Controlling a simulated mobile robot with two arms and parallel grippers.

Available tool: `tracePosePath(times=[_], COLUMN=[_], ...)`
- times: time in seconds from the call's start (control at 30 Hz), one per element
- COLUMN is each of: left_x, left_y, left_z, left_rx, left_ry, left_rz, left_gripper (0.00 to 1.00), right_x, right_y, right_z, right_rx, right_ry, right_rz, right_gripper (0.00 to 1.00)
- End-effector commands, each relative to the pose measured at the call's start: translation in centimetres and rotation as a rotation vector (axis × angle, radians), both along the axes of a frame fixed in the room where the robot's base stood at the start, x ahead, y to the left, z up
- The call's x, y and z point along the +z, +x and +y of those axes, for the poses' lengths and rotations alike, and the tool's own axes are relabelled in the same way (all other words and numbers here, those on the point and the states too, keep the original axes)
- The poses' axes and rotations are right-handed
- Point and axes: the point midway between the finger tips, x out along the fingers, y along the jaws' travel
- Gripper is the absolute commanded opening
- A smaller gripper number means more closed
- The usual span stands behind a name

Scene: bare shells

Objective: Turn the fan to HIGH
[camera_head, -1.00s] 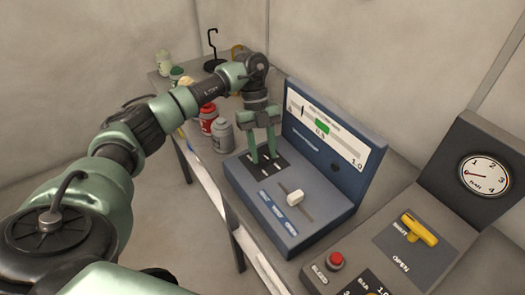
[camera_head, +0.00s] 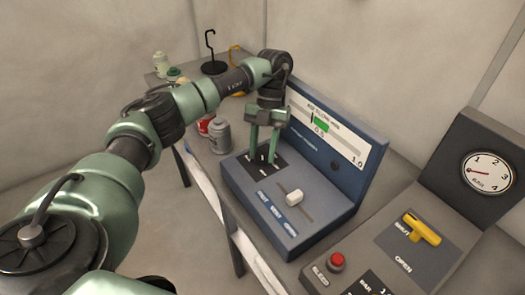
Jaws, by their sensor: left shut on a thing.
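The blue console (camera_head: 305,225) has an upright back with an air-flow scale (camera_head: 321,126), its green band near the middle. A dark plate (camera_head: 262,180) with white marks lies on the far-left part of its top; I take it for the fan switch's plate. My left gripper (camera_head: 263,160) points down with its fingertips at this plate. It is shut on the fan switch, which its fingers mostly hide; the switch's position cannot be told. A white slider knob (camera_head: 294,197) sits in a slot nearer the front. My right gripper is not in view.
To the right, a grey console carries a yellow handle (camera_head: 422,229), a red button (camera_head: 335,262) and a round dial (camera_head: 487,173).

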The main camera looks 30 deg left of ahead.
Motion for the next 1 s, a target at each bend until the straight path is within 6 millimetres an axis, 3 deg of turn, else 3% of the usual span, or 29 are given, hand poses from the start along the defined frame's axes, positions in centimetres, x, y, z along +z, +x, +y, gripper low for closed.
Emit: tracePosePath(times=[0.53,0.57,0.6,1.0], left_x=[0.01,0.01,0.01,0.36], left_y=[0.01,0.01,0.01,0.03], left_z=[-0.01,-0.01,-0.01,0.00], left_rx=[-0.023,-0.023,-0.023,-0.022], left_ry=[0.000,0.000,0.000,0.000], left_rz=[0.000,0.000,0.000,-0.001], left_gripper=[0.00,0.46,0.57,0.58], right_x=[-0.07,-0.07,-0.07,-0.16], right_y=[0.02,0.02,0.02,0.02], right_z=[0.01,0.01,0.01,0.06], right_rx=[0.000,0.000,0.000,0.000], right_ry=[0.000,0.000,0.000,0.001], right_rz=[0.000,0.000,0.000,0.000], right_gripper=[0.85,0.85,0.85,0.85])
